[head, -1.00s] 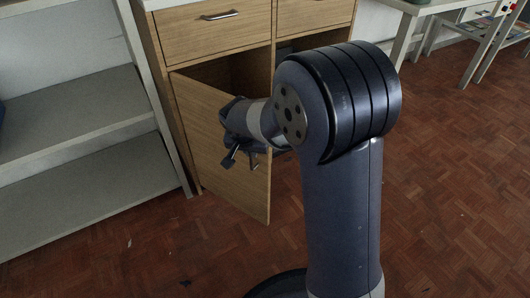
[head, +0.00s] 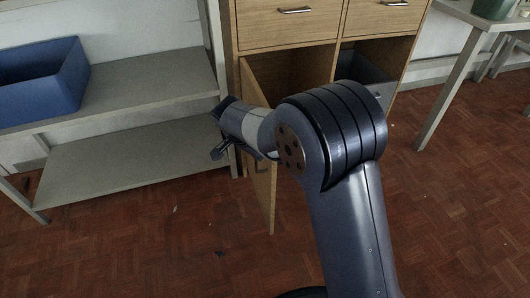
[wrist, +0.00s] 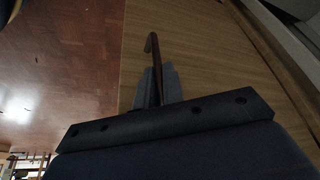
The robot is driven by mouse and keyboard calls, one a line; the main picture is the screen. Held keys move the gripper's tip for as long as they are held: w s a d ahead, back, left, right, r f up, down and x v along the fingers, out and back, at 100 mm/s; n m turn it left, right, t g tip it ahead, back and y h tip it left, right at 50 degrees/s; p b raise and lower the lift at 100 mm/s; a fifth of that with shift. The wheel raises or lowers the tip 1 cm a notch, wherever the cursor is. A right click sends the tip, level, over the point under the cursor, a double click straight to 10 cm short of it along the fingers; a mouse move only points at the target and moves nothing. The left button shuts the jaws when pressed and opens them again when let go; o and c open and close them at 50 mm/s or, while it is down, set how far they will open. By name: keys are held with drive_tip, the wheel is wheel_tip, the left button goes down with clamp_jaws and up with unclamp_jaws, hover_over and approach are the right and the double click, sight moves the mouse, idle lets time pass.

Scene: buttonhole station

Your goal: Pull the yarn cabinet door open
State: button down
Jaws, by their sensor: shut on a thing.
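The yarn cabinet door (head: 262,200) is a light wood panel, hinged at its left side. It stands swung wide out from the cabinet and shows nearly edge-on in the head view. A dark bar handle (wrist: 153,48) sticks up between the fingers in the wrist view. My gripper (wrist: 155,88) is shut on this handle. In the head view my gripper (head: 232,153) is at the door's left side, and my arm hides part of the door.
The wooden cabinet (head: 288,32) has drawers above and an open dark compartment behind the door. A grey shelf unit (head: 130,165) with a blue bin (head: 45,85) stands close to the left. A table (head: 460,60) is at the right.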

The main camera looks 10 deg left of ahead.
drive_tip(key=shift+s+f, duration=0.1)
drive_tip(key=c, duration=1.5)
unclamp_jaws()
drive_tip(key=p+v, duration=0.4)
drive_tip(key=v, duration=0.7)
drive_tip(key=shift+f, duration=0.1)
drive_tip(key=b+x, duration=0.4)
drive_tip(key=x, duration=0.6)
drive_tip(key=shift+w+f, duration=0.2)
drive_tip(key=shift+f, duration=0.1)
drive_tip(key=shift+w+d, duration=0.15)
drive_tip(key=shift+d, duration=0.2)
